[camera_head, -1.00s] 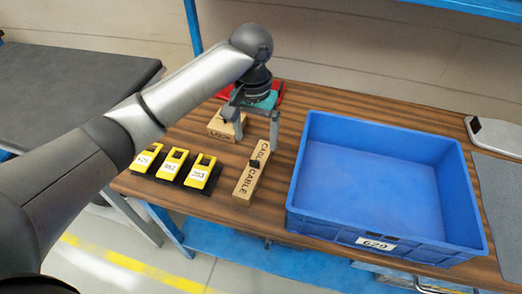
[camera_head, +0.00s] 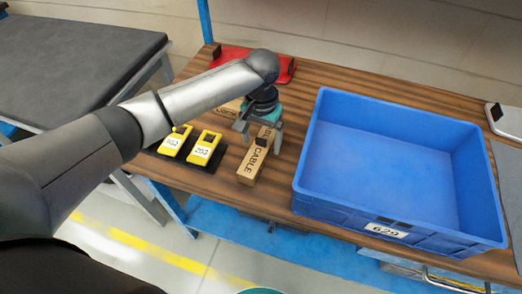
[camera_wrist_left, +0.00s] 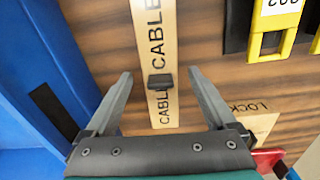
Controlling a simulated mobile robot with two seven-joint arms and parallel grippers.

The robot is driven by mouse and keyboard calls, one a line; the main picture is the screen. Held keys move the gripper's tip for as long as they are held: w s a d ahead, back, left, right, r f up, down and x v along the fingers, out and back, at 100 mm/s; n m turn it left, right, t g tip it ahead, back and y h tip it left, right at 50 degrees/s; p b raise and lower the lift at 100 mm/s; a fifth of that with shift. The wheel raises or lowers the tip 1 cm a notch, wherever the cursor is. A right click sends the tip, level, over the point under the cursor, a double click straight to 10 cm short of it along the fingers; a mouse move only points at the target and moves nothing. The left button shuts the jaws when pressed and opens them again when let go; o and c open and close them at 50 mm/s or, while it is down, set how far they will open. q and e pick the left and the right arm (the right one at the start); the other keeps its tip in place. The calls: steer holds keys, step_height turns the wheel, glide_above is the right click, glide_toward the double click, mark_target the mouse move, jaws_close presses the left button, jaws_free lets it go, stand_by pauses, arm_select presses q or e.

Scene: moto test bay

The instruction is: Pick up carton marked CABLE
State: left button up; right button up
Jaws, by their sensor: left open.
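The carton marked CABLE (camera_head: 250,168) is a long, narrow tan box lying on the wooden table, left of the blue crate. In the left wrist view the carton (camera_wrist_left: 155,30) runs up the picture, its label showing twice, with a small dark piece across its top. My left gripper (camera_head: 261,140) is open over the carton's far part. In the left wrist view the gripper (camera_wrist_left: 160,76) has one finger on each side of the carton, with a gap on both sides. The gripper's body hides the carton's far end. My right gripper does not show.
The blue crate (camera_head: 306,190) marked 629 stands close on the right. Yellow devices (camera_head: 205,150) sit on a dark holder to the left. A tan carton (camera_head: 229,108) and a red object (camera_head: 283,68) lie behind. The table's front edge is near the carton.

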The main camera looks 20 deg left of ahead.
arm_select(q)
step_height(320, 180, down, 3)
steer(key=shift+r+b, duration=0.1)
steer(key=shift+b, duration=0.25)
steer(key=shift+c, duration=0.3)
jaws_close()
